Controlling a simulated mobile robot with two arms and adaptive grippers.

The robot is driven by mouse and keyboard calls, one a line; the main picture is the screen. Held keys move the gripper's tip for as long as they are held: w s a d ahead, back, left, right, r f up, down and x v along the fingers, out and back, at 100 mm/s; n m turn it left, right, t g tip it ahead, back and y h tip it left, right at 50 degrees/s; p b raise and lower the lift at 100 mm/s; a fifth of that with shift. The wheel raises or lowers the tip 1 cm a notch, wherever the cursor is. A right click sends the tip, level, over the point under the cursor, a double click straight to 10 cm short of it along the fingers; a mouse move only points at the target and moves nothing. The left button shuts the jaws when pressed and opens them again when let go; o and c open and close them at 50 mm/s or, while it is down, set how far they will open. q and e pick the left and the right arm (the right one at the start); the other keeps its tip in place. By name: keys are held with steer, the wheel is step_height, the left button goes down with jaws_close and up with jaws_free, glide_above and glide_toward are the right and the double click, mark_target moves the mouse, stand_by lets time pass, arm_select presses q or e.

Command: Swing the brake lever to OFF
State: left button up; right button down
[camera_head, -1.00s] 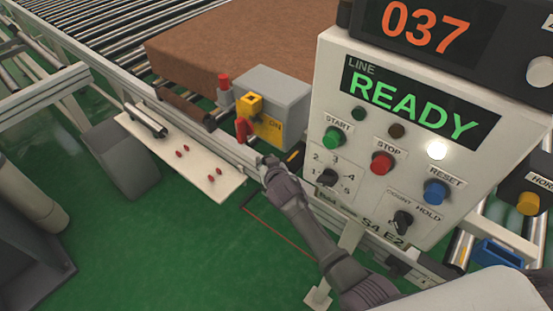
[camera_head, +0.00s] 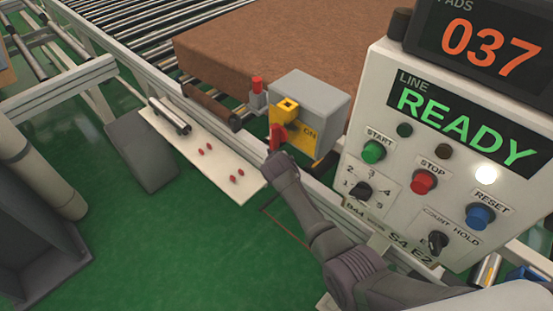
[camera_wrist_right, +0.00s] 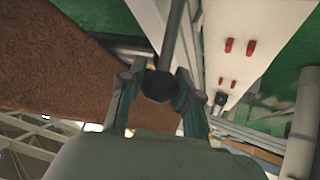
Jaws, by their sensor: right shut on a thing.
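The brake box (camera_head: 308,105) is grey with a yellow plate (camera_head: 300,135) marked ON and a yellow hub (camera_head: 287,108). A red lever part (camera_head: 277,137) hangs below the hub, left of the ON mark. My right gripper (camera_head: 273,157) is at the lower end of this lever, its fingers mostly hidden by my wrist. In the right wrist view, a dark rod with a black knob (camera_wrist_right: 157,86) sits between the two fingers of my right gripper (camera_wrist_right: 157,95), which is shut on the brake lever. No OFF mark is readable. My left gripper is not in view.
A control panel (camera_head: 400,110) with a READY display stands close on the right. A brown mattress (camera_head: 250,50) lies on rollers behind the box. A white board (camera_head: 205,150) with several red knobs is at the left. Green floor (camera_head: 150,240) is open at lower left.

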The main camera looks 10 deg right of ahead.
steer(key=shift+w+a+r, duration=0.2)
steer(key=shift+w+r, duration=0.1)
steer(key=shift+r, duration=0.2)
steer(key=c, duration=0.9)
jaws_free()
steer(key=shift+o, duration=0.6)
steer(key=shift+s+f, duration=0.2)
steer(key=shift+f, duration=0.1)
steer(key=v, duration=0.7)
steer(key=shift+s+r, duration=0.15)
steer(key=shift+r, duration=0.05)
steer(key=shift+a, duration=0.1)
